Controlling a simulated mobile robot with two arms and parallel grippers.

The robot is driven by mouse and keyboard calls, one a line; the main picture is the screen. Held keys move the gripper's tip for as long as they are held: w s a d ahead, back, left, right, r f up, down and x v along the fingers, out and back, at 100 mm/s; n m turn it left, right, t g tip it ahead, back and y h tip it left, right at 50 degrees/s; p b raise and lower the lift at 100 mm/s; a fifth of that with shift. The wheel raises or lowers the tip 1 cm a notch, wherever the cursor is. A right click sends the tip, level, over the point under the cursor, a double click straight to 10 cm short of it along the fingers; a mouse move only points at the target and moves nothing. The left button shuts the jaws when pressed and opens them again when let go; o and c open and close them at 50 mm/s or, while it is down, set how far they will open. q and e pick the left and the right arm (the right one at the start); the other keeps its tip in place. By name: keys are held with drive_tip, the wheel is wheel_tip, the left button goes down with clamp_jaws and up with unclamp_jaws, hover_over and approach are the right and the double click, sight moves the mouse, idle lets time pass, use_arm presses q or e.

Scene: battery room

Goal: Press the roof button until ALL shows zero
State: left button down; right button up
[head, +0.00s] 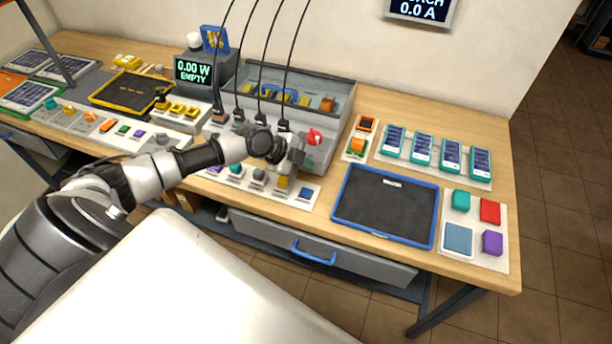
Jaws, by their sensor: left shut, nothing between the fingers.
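My left gripper (290,172) is shut and empty, pointing down over a pale strip of coloured buttons in front of the grey open box. Its tips are close to a yellow button (282,183); I cannot tell whether they touch. Beside it on the strip are a teal button (235,169), a grey button (258,177) and a blue button (305,193). No roof label is readable. A wall display (419,10), cut off at the top, reads 0.0 A. A small display (193,72) reads 0.00 W EMPTY. No readout marked ALL is readable. My right gripper is out of view.
The grey box (345,95) has cables and a red knob (314,137). A blue-rimmed dark tray (385,208), several teal-edged cells (422,150) and a board of coloured blocks (490,211) lie right. A yellow-rimmed tray (124,92) and solar panels (28,97) lie left.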

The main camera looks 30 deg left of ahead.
sight(305, 194)
use_arm(q)
drive_tip(key=shift+d+f, duration=0.1)
wheel_tip(305, 194, down, 8)
drive_tip(key=b, duration=0.5)
drive_tip(key=shift+f+b, duration=0.15)
drive_tip(key=shift+b, duration=0.15)
drive_tip(key=shift+f+b, duration=0.25)
drive_tip(key=shift+b, duration=0.05)
idle(1.6)
drive_tip(key=shift+f+b, duration=0.4)
drive_tip(key=shift+b, duration=0.3)
drive_tip(key=shift+s+d+f+b, duration=0.25)
drive_tip(key=shift+s+f+b, duration=0.1)
drive_tip(key=shift+f+b, duration=0.45)
idle(1.1)
drive_tip(key=shift+r, duration=0.15)
drive_tip(key=shift+w+a+r, duration=0.25)
drive_tip(key=shift+r, duration=0.3)
